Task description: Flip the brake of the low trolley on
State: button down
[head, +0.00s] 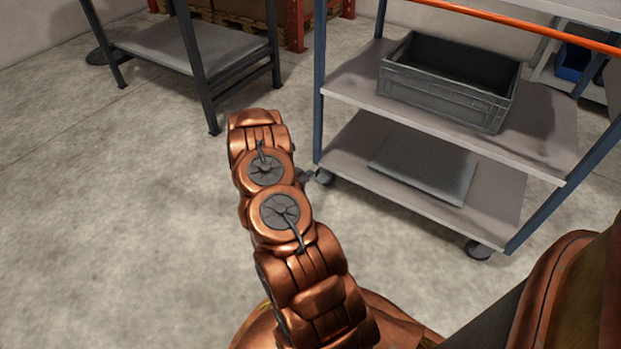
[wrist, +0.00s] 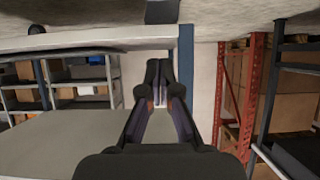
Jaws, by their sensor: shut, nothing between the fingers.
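The trolley with blue posts and two pale shelves (head: 345,90) stands at the right in the head view. Its near-left caster (head: 323,177) is on the floor below the left post, just right of my arm. A small dark part shows between the caster and my arm; I cannot tell whether it is the brake or a fingertip. The wrist view is upside down, with a dark caster part (wrist: 162,11) at the top, beside a blue post (wrist: 186,60). My gripper (wrist: 158,68) is shut and empty, pointing toward that corner. The brake's position cannot be made out.
A grey crate (head: 440,92) stands on the trolley's upper shelf, and a flat grey panel (head: 425,166) lies on the lower one. A dark-framed table (head: 195,47) stands at the back left. Open concrete floor (head: 110,220) lies left of my arm.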

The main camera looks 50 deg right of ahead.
jog(key=b, duration=0.3)
send_over(319, 181)
notch_tip(319, 181, down, 5)
jog(key=shift+r, duration=0.1)
jog(key=shift+w+a+f+b, duration=0.1)
jog(key=shift+a+f+b, duration=0.15)
jog(key=shift+f, duration=0.3)
jog(key=shift+a+f+b, duration=0.15)
jog(key=shift+f+b, duration=0.2)
jog(key=shift+f, duration=0.15)
jog(key=shift+a+f, duration=0.2)
jog(key=shift+f, duration=0.3)
